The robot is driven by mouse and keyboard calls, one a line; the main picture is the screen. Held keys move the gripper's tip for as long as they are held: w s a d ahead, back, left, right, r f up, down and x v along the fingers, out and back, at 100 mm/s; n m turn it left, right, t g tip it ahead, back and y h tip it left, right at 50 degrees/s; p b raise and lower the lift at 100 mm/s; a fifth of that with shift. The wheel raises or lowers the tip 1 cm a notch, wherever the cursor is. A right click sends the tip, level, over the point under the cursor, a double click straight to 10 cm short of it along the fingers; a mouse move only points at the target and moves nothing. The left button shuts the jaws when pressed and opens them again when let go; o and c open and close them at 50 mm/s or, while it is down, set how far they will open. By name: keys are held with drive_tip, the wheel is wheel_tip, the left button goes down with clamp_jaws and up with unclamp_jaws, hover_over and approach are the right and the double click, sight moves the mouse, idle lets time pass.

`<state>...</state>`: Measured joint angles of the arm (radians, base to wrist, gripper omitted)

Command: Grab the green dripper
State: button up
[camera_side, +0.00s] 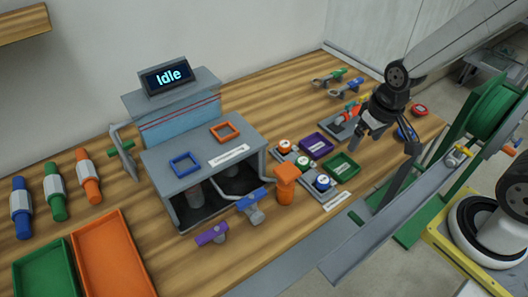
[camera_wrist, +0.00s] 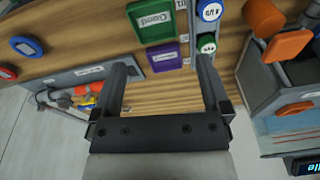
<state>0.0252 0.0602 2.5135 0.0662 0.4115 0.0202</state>
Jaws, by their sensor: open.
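My gripper (camera_side: 368,138) is open and empty, held above the right part of the wooden table. Its two fingers frame the wrist view (camera_wrist: 163,72), with bare wood and labelled trays beyond them. A grey holder (camera_side: 340,128) with small coloured pieces stands close to my gripper in the side view. A small greenish piece (camera_side: 349,107) shows there, but it is too small to tell whether it is the green dripper. In the wrist view the grey holder (camera_wrist: 62,80) lies left of the left finger, with red, yellow and blue pieces; no green one shows clearly.
A purple tray (camera_side: 317,146) and a green tray (camera_side: 341,166) lie beside round buttons (camera_side: 322,183). A grey bench unit (camera_side: 205,150) with an "Idle" display (camera_side: 167,77) stands left. Green-handled (camera_side: 337,73) and blue-handled tools lie at the back. An orange post (camera_side: 286,184) stands in front.

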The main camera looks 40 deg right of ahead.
drive_tip(key=f+m+g, duration=0.1)
drive_tip(key=f+m, duration=0.1)
drive_tip(key=m+g+y, duration=0.1)
drive_tip(key=m+y, duration=1.1)
drive_tip(key=m, duration=0.2)
approach(304, 161)
drive_tip(key=shift+s+a+f, duration=0.55)
drive_tip(key=shift+f, duration=0.05)
drive_tip(key=shift+w+d+f+m+y, duration=0.2)
drive_tip(key=shift+w+m+y, duration=0.25)
drive_tip(key=shift+y, duration=0.25)
drive_tip(key=shift+a, duration=0.1)
drive_tip(key=shift+x, duration=1.2)
drive_tip(key=shift+a, duration=0.1)
